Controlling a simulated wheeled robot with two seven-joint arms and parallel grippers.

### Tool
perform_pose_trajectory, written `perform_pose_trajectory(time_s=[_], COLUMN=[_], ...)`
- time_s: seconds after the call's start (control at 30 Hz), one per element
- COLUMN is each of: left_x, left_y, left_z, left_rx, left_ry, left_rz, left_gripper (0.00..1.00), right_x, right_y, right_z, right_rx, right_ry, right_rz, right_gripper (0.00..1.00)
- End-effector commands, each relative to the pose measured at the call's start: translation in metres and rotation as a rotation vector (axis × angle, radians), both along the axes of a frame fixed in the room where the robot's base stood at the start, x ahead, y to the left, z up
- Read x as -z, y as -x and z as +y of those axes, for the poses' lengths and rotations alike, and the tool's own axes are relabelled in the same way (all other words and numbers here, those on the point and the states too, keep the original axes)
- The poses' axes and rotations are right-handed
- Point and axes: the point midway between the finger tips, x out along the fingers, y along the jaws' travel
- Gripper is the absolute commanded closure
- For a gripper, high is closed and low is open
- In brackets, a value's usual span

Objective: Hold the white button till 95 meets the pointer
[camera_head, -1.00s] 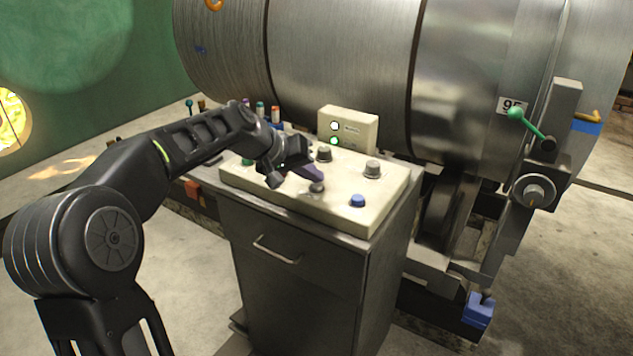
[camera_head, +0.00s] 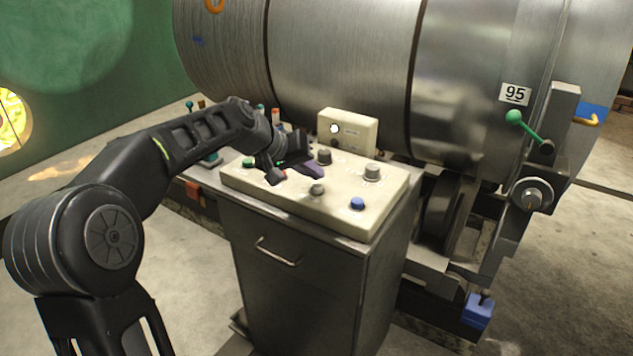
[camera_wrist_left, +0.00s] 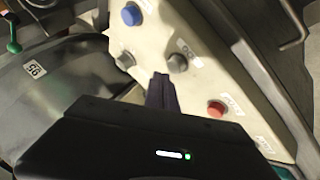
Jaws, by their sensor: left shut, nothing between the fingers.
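The control panel (camera_head: 335,215) carries several buttons and knobs. No clearly white button shows; my left gripper covers part of the panel. My left gripper (camera_head: 312,170) is shut and empty above the panel's middle, its purple fingertips behind a grey button (camera_head: 317,189). The 95 label (camera_head: 515,94) is on the large metal drum (camera_head: 345,55), above a green-knobbed lever (camera_head: 528,128). I cannot tell which part is the pointer.
A blue button (camera_head: 357,203) and a grey knob (camera_head: 372,172) are at the panel's right. A small box (camera_head: 360,132) with a lit white lamp stands behind. A grey cabinet (camera_head: 300,275) supports the panel. The floor (camera_head: 545,285) at the right is bare.

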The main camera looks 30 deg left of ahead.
Motion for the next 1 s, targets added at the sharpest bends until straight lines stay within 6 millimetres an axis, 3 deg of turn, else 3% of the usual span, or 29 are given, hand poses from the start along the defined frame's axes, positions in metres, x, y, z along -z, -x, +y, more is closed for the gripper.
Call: perform_pose_trajectory(time_s=[0.43,1.0], left_x=[-0.005,-0.052], left_y=[0.000,0.000], left_z=[0.000,0.000], left_rx=[0.000,0.000], left_ry=[0.001,0.001], left_rz=[-0.001,0.000], left_gripper=[1.00,1.00], right_x=[-0.004,-0.041], right_y=[0.000,0.000], right_z=[0.000,0.000], right_rx=[0.000,0.000], right_ry=[0.000,0.000], right_rz=[0.000,0.000], right_gripper=[0.64,0.64])
